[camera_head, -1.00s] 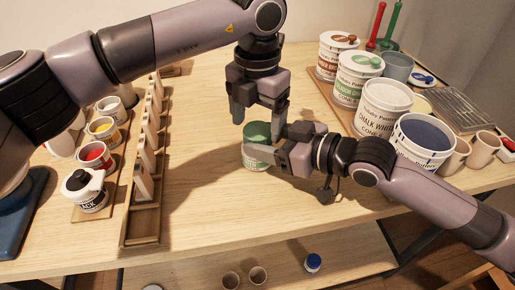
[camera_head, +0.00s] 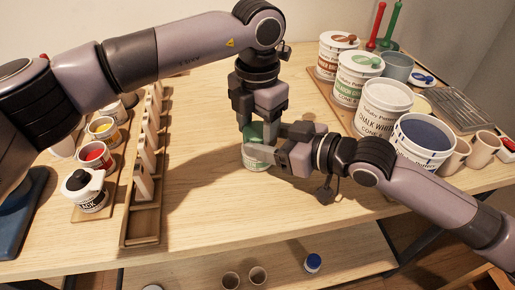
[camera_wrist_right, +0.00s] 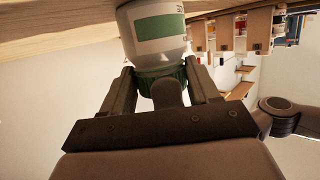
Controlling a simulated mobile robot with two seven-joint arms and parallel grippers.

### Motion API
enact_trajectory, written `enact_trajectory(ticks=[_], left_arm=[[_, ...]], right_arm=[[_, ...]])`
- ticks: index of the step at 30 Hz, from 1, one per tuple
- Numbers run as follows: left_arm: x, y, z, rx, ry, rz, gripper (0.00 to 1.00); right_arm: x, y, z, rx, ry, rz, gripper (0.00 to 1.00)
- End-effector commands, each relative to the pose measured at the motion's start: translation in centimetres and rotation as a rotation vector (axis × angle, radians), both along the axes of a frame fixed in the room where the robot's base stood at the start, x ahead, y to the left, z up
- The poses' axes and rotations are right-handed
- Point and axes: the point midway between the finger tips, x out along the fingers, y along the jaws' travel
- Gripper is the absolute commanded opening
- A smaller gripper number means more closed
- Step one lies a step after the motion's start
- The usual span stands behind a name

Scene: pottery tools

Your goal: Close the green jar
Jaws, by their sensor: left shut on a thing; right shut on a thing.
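The green jar (camera_head: 254,164), white with a green label, stands upright on the table with its green lid (camera_head: 254,132) at the top. My left gripper (camera_head: 259,128) points straight down from above, its fingers shut on the sides of the lid. My right gripper (camera_head: 263,146) comes in from the right and is shut around the jar just below. Its fingers hide part of the jar. In the right wrist view the picture is upside down: the jar (camera_wrist_right: 159,42) and lid (camera_wrist_right: 165,84) show beyond my right fingers. Whether the lid is fully seated cannot be told.
On the right stand large tubs (camera_head: 383,106), a blue-topped tub (camera_head: 425,133) and cups. On the left are small paint pots (camera_head: 96,156), a black pot (camera_head: 86,192) and a wooden rack (camera_head: 140,215). The table front is clear.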

Motion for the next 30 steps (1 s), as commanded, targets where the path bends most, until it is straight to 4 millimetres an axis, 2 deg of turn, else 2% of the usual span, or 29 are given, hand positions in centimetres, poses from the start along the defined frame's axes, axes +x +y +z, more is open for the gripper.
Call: enact_trajectory(ticks=[1, 5, 13, 14, 16, 25, 30], left_arm=[[0.0, 0.0, 0.0, 0.001, -0.001, -0.042, 0.21], [0.0, 0.0, 0.0, 0.001, -0.001, -0.119, 0.21], [0.0, 0.0, 0.0, -0.001, -0.001, -0.129, 0.21], [0.0, 0.0, 0.0, -0.001, -0.001, -0.129, 0.61], [0.0, 0.0, 0.0, -0.001, -0.001, -0.128, 0.83], [0.0, -0.1, 0.1, -0.001, 0.001, -0.129, 0.83], [0.0, -0.1, 1.8, -0.001, -0.001, -0.130, 0.83]], right_arm=[[0.0, -0.2, -0.7, -0.013, 0.011, -0.003, 0.00], [0.0, -0.2, -0.7, -0.013, 0.011, -0.003, 0.00], [0.0, -0.2, -0.7, -0.012, 0.012, -0.003, 0.00], [0.0, -0.2, -0.7, -0.012, 0.012, -0.003, 0.00], [0.0, -0.2, -0.7, -0.013, 0.013, -0.003, 0.00], [0.0, -0.2, -0.7, -0.012, 0.012, -0.003, 0.00], [0.0, -0.2, -0.7, -0.013, 0.013, -0.003, 0.00]])
